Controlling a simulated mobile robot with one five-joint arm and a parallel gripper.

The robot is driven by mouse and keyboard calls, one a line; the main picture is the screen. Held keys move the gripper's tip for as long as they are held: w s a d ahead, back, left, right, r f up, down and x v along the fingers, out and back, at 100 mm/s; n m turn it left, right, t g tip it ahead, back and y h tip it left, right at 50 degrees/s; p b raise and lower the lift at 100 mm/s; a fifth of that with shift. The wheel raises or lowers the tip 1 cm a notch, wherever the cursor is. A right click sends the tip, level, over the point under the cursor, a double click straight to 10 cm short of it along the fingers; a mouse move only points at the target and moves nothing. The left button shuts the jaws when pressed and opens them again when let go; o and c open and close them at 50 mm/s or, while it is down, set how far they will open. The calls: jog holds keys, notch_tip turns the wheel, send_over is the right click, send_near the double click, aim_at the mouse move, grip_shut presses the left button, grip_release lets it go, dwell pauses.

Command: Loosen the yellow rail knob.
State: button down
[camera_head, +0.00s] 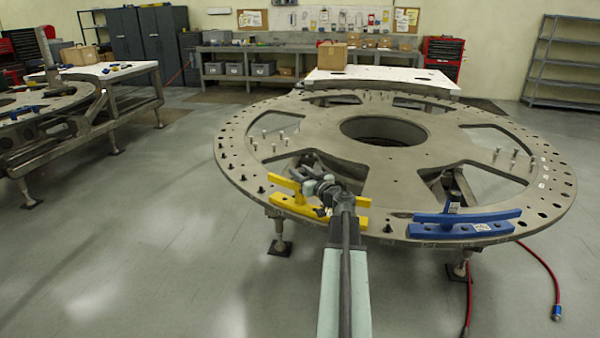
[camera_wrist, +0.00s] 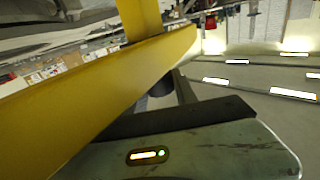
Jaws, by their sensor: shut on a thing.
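The yellow rail (camera_head: 290,204) lies on the near left rim of the round turret plate (camera_head: 480,150). It has an upper and a lower bar. My gripper (camera_head: 322,203) is at the rail's middle, and my arm hides that part in the head view. In the wrist view the yellow rail (camera_wrist: 95,95) crosses close in front of the camera. A dark knob (camera_wrist: 160,87) partly shows beneath the bar, beside a dark finger of mine. My gripper is shut on this knob, though the contact itself is mostly hidden.
A blue rail (camera_head: 470,229) sits on the plate's near right rim. Upright bolts (camera_head: 278,134) stand on the plate, which has large openings. Red hoses (camera_head: 545,270) hang at the right. Another plate stand (camera_head: 60,125) is at the left. Floor at the front left is clear.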

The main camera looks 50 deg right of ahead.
aim_at(304, 173)
jog(key=shift+d+n+y, duration=0.1)
jog(key=shift+n+y, duration=0.5)
jog(key=shift+y, duration=0.3)
jog(key=shift+t+y, duration=0.3)
jog(key=shift+y, duration=0.1)
jog(key=c, duration=1)
grip_release()
jog(key=shift+o, duration=0.2)
jog(key=s, duration=0.5)
jog(key=s+a, duration=0.1)
jog(key=s, duration=0.1)
jog(key=shift+s, duration=0.4)
